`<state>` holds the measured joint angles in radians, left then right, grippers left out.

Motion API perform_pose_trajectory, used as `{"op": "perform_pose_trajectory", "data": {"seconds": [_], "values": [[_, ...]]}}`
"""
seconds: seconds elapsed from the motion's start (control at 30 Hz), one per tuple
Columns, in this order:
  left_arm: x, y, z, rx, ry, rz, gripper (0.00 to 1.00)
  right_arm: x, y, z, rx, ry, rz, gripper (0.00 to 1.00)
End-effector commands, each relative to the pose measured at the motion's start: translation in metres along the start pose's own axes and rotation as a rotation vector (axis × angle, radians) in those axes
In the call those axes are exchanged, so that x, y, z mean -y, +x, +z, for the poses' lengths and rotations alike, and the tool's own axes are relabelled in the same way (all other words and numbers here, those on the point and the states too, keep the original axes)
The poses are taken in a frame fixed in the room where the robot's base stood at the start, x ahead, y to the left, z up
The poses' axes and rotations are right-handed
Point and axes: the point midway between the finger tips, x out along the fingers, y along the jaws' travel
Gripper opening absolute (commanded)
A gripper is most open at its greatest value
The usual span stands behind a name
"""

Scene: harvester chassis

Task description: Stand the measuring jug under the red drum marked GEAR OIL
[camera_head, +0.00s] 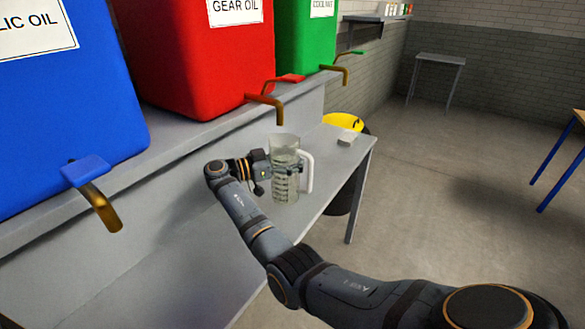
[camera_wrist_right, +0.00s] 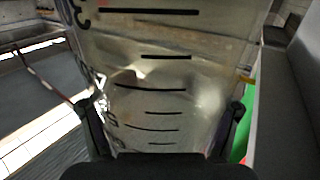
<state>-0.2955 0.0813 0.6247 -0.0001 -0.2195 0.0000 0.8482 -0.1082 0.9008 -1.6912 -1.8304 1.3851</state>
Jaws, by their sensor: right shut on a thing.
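The measuring jug (camera_head: 285,180) is clear, with dark graduation marks and a white handle on its right side. My right gripper (camera_head: 276,169) is shut around the jug's body from the left. In the right wrist view the jug's marked wall (camera_wrist_right: 155,85) fills the middle between my two fingers. The jug is upright, below and close to the brass tap (camera_head: 268,102) of the red drum (camera_head: 195,60) marked GEAR OIL. I cannot tell whether its base touches the bench (camera_head: 325,180). My left gripper does not show.
A blue drum (camera_head: 60,110) with its tap (camera_head: 95,195) stands at left, and a green drum (camera_head: 305,40) marked COOLANT at right, on the same raised shelf. A small pale block (camera_head: 348,138) lies on the bench.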

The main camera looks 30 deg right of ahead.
Motion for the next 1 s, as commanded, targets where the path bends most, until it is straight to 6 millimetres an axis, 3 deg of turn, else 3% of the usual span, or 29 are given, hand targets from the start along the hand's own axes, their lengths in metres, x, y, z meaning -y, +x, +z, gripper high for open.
{"op": "perform_pose_trajectory", "data": {"seconds": [0.27, 0.47, 0.87, 0.9, 1.0], "values": [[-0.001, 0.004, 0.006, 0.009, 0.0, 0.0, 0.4, 0.01, -0.007, 0.0, -0.001, -0.001, -0.001, 0.29], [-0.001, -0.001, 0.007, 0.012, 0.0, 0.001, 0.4, 0.01, -0.006, 0.031, -0.002, -0.004, 0.0, 0.29], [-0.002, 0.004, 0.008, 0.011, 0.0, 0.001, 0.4, 0.009, -0.006, 0.039, -0.001, 0.0, 0.0, 0.29], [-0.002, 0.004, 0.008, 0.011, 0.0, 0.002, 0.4, 0.009, -0.006, 0.038, -0.001, -0.001, 0.0, 0.72], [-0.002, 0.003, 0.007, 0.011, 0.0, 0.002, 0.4, 0.009, -0.006, 0.037, -0.001, -0.001, 0.0, 0.85]]}}
